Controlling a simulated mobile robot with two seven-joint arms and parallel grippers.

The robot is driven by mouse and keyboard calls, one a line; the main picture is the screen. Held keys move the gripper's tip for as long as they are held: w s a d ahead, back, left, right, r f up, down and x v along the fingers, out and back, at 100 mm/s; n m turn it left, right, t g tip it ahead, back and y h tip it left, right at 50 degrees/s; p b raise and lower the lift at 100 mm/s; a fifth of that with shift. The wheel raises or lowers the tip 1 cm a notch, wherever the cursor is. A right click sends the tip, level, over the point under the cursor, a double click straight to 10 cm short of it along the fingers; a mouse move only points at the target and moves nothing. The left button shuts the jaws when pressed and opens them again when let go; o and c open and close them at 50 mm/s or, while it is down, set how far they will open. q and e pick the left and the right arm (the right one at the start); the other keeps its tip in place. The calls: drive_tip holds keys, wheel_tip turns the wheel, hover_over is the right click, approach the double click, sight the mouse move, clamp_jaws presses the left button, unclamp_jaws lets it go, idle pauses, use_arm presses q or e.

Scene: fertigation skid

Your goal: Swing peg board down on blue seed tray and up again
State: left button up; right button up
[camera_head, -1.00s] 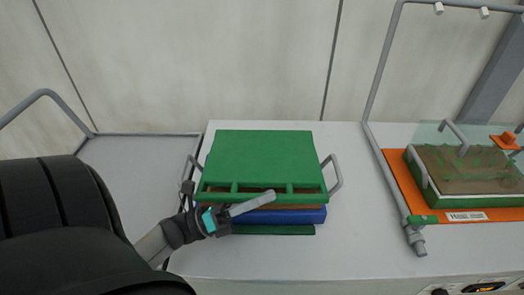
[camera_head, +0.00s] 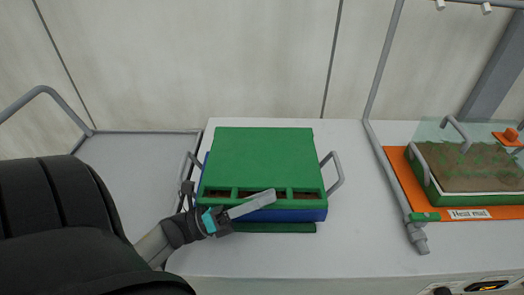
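The green peg board (camera_head: 263,158) lies nearly level over the blue seed tray (camera_head: 300,216). Brown soil shows through the openings near the board's front edge. The tray's blue rim shows at the front and along the left; the board hides the rest, and any pegs underneath. A dark green base (camera_head: 285,228) shows below the tray. My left gripper (camera_head: 258,201) is at the board's front edge, left of its middle, with a pale finger across the front rail. Whether its fingers are closed on the rail is not clear. My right gripper is out of view.
Grey handles stand left and right (camera_head: 335,172) of the board. At right, a soil-filled tray (camera_head: 475,165) sits on an orange heat mat (camera_head: 400,180), beside a grey pipe frame (camera_head: 375,95). White bench top (camera_head: 350,225) is clear between.

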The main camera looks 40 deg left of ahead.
use_arm(q)
drive_tip(key=shift+a, duration=0.1)
idle(0.3)
drive_tip(key=b+v, duration=0.2)
drive_tip(key=v, duration=0.9)
drive_tip(key=shift+s+a+f, duration=0.15)
drive_tip(key=shift+s+f, duration=0.05)
drive_tip(key=v, duration=0.3)
drive_tip(key=shift+s, duration=0.1)
drive_tip(key=shift+s+a, duration=0.15)
drive_tip(key=shift+s, duration=0.05)
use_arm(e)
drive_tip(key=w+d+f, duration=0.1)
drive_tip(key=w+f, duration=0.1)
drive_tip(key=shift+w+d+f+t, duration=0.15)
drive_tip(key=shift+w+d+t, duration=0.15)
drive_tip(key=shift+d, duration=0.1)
use_arm(q)
drive_tip(key=shift+r, duration=0.1)
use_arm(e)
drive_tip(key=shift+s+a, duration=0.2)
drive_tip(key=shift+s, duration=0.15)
